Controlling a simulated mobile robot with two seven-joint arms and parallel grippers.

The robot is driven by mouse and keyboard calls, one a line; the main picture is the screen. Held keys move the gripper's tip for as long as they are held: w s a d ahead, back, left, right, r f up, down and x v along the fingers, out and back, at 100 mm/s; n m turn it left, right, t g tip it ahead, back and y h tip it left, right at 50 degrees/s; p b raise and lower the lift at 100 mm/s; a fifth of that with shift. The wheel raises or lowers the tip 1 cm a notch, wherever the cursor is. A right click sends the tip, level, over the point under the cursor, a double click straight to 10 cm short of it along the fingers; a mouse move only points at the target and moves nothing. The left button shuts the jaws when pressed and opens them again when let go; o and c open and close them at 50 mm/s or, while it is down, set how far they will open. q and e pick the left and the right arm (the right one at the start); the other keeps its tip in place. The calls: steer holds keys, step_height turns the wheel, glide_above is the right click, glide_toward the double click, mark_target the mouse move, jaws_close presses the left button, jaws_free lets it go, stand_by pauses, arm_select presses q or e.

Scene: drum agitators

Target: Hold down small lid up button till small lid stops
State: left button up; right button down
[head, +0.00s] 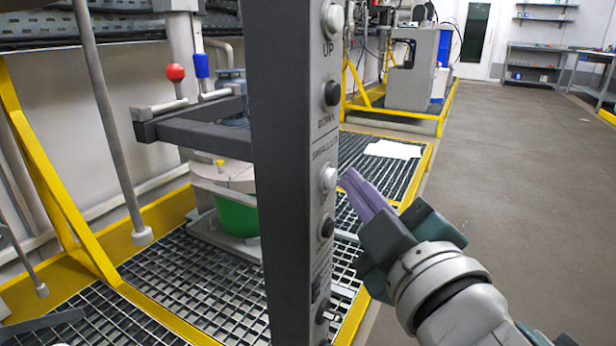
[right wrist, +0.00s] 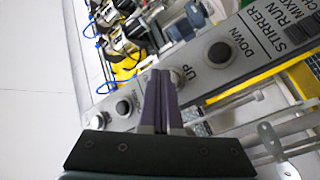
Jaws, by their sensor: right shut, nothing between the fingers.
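The dark grey control post (head: 285,130) stands upright in the middle of the head view. The light small lid up button (head: 328,178) is on its right face, just below the SMALL LID lettering. In the right wrist view this button (right wrist: 178,76) sits beside the word UP, partly hidden by the fingers. My right gripper (head: 348,176) is shut and empty, its purple fingertips at the button. I cannot tell whether they touch or press it. The small lid cannot be clearly made out. My left gripper is not in view.
The black small lid down button (head: 327,227) is just below; another black button (head: 331,93) is above. Left of the post are a green drum (head: 237,215), a red knob (head: 175,72) and yellow frame bars (head: 50,170). Open floor (head: 520,170) lies to the right.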

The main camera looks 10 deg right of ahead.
steer(key=shift+w+a, duration=0.3)
steer(key=shift+a, duration=0.2)
stand_by(2.0)
steer(key=shift+d, duration=0.1)
stand_by(4.7)
steer(key=shift+s+d, duration=0.5)
steer(key=shift+d, duration=0.2)
